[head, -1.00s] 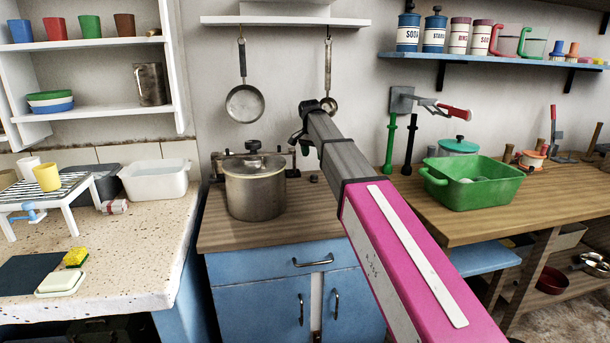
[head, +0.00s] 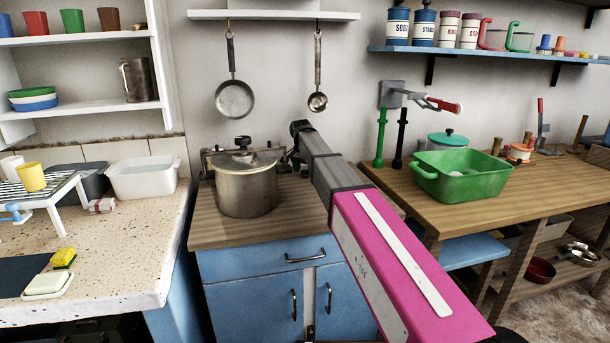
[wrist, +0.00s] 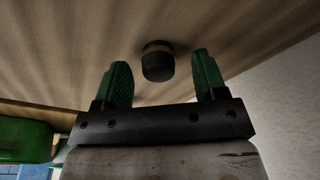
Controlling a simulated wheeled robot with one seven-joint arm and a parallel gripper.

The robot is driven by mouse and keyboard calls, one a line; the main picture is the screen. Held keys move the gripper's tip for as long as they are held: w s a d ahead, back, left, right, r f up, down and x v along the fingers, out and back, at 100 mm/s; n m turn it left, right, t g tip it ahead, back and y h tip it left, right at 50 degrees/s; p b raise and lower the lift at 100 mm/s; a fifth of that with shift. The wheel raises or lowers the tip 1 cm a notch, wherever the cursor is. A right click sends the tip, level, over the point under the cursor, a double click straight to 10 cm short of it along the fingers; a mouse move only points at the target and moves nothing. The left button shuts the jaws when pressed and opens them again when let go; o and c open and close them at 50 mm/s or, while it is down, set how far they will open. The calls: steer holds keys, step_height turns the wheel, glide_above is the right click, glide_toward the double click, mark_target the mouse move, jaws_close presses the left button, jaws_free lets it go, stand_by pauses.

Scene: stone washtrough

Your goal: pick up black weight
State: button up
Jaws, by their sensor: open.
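The black weight (wrist: 158,63) is a short dark cylinder standing on the wooden countertop in the wrist view. My gripper (wrist: 162,66) is open, with one green finger to the left of the weight and one to the right in that view. Gaps show on both sides, and the weight appears a little beyond the fingertips. Nothing is held. In the head view my arm reaches over the counter to the right of the steel pot and covers much of that area, so I cannot make out the weight there clearly.
A lidded steel pot (head: 246,188) stands close to the left of my arm. A green basin (head: 463,178) sits on the wooden bench at right. A pan (head: 235,99) and a ladle (head: 317,101) hang on the wall behind. The counter's front strip (head: 250,232) is clear.

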steer(key=shift+f, duration=0.5)
steer(key=c, duration=1)
steer(key=shift+r, duration=0.15)
